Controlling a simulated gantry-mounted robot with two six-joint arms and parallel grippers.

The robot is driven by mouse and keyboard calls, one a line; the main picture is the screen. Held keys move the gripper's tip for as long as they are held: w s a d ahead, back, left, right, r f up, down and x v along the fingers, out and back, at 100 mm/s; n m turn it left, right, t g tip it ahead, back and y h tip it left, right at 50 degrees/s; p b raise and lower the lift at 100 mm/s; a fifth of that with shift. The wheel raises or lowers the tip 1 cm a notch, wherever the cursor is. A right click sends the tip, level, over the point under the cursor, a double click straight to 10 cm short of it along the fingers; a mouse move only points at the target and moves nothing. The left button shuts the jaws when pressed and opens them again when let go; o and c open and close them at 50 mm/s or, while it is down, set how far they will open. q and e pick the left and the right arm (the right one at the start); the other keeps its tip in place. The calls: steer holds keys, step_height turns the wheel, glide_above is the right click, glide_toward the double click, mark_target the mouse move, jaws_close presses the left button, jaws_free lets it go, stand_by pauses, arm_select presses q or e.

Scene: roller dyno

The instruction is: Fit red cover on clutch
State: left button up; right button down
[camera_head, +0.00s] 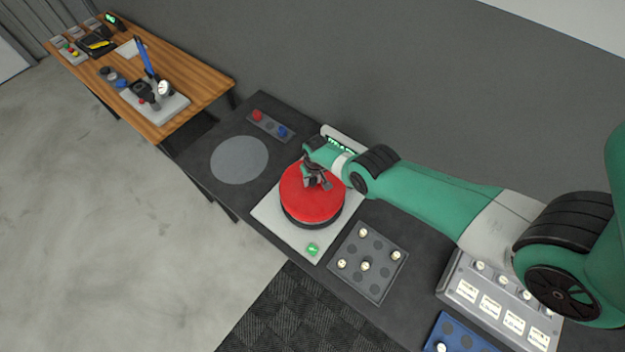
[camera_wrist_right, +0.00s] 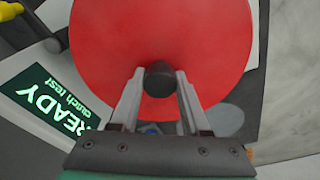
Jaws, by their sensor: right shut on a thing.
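The red cover (camera_head: 311,196) is a round red disc. It sits over a dark round base, the clutch (camera_head: 309,222), on a light square plate (camera_head: 268,213). In the right wrist view the red cover (camera_wrist_right: 160,50) fills the upper middle, with a black knob (camera_wrist_right: 160,82) at its centre. My right gripper (camera_head: 317,182) is over the cover, and its fingers (camera_wrist_right: 159,88) are shut on the black knob. The cover looks roughly level on the clutch; whether it is fully seated cannot be told. My left gripper is not in view.
A display reading READY, clutch test (camera_wrist_right: 50,108) stands behind the plate. A green button (camera_head: 313,249) is on the plate's front corner. A grey panel with several knobs (camera_head: 367,262) lies to the right. A bare grey disc (camera_head: 239,160) and a red-and-blue button strip (camera_head: 270,125) lie left.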

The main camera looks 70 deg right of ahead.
steer(key=shift+f+b, duration=2.65)
jaws_free()
steer(key=shift+r, duration=0.1)
step_height(320, 180, up, 7)
steer(key=p, duration=0.7)
stand_by(0.4)
